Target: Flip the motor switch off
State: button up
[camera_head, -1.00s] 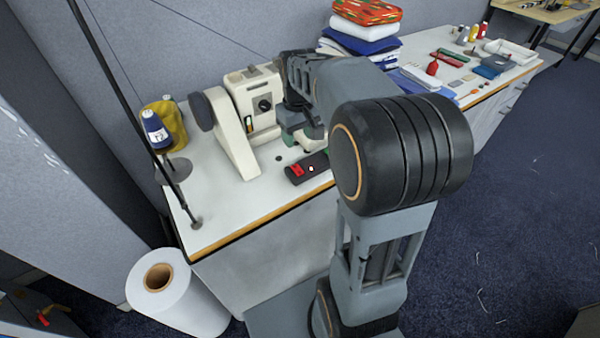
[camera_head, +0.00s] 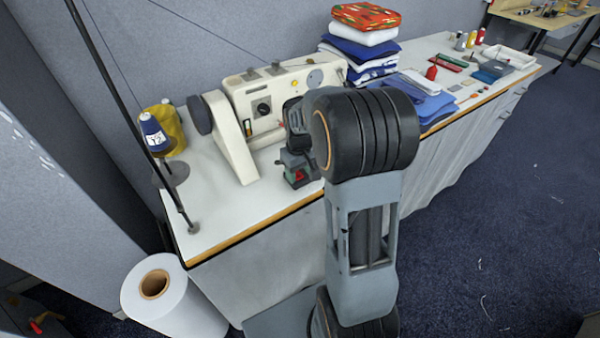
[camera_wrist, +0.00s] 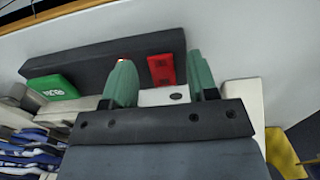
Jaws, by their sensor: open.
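The motor switch is a dark box (camera_wrist: 95,68) near the table's front edge, with a red button (camera_wrist: 161,70) and a green button with a white mark (camera_wrist: 52,88). My gripper (camera_wrist: 162,75) is open over it in the wrist view. Its two green fingers stand on either side of the red button, and the left finger overlaps the box. I cannot tell whether a finger touches it. In the head view my gripper (camera_head: 294,160) hides most of the switch; a bit of red (camera_head: 298,176) shows below it.
The cream sewing machine (camera_head: 262,105) stands just behind the switch. A thread stand with a blue cone (camera_head: 153,133) is at the left. Folded cloths (camera_head: 360,50) lie to the right. The tabletop (camera_head: 225,200) is clear at the front left.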

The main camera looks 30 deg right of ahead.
jog(key=shift+f, duration=0.3)
